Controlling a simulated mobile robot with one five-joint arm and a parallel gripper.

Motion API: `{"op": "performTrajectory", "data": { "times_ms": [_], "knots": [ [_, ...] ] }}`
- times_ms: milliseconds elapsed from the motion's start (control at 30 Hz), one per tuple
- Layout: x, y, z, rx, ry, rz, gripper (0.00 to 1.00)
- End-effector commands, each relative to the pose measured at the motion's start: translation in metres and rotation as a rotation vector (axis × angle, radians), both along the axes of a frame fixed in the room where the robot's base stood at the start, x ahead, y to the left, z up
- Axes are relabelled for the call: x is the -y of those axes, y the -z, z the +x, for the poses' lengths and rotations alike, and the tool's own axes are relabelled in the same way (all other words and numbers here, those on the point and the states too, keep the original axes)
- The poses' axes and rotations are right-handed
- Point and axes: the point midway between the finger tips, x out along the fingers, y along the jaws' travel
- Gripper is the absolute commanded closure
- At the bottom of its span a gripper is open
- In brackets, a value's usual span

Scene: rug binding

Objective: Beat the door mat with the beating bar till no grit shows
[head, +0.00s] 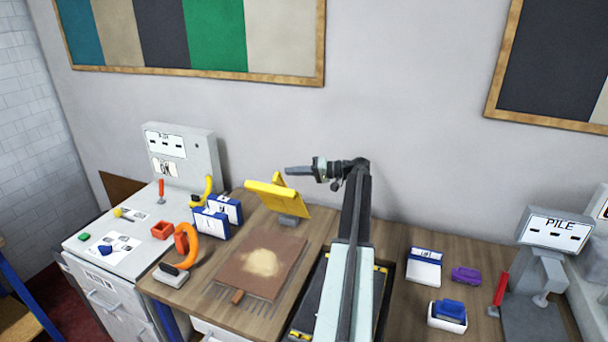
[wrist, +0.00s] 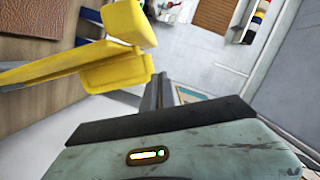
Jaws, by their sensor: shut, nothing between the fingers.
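The door mat (head: 238,285) is a brown fringed rectangle lying flat on the wooden bench. A pale tan patch of grit (head: 262,262) shows on its middle. A yellow bar with a broad plate (head: 285,198), seemingly the beating bar, stands tilted on a small grey base behind the mat. It also shows large at the left of the wrist view (wrist: 112,72). My gripper (head: 290,171) is shut and empty, raised above and behind the yellow bar, apart from it in the head view. The mat's brown corner (wrist: 38,14) shows at the wrist view's top left.
An orange clamp-like ring (head: 191,240) and blue-and-white boxes (head: 211,222) stand left of the mat. A grey machine (head: 180,158) is farther left. Right of my arm are a white-and-blue box (head: 424,268), a purple object (head: 466,275) and a PILE device (head: 552,232). The wall is close behind.

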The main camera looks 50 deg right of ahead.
Motion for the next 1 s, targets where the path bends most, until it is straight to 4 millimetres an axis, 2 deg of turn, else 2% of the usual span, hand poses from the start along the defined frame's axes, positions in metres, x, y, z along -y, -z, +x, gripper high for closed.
{"op": "performTrajectory", "data": {
  "times_ms": [100, 200, 300, 833, 1000],
  "knots": [
    [-0.013, 0.005, 0.022, 0.0, -0.002, 0.0, 1.0],
    [-0.029, 0.018, 0.015, 0.0, 0.0, 0.0, 1.0],
    [-0.039, 0.022, 0.012, -0.001, -0.001, 0.0, 1.0],
    [-0.047, 0.024, 0.012, 0.001, -0.003, -0.003, 1.0],
    [-0.066, 0.031, 0.018, 0.011, -0.021, -0.031, 1.0]
  ]
}}
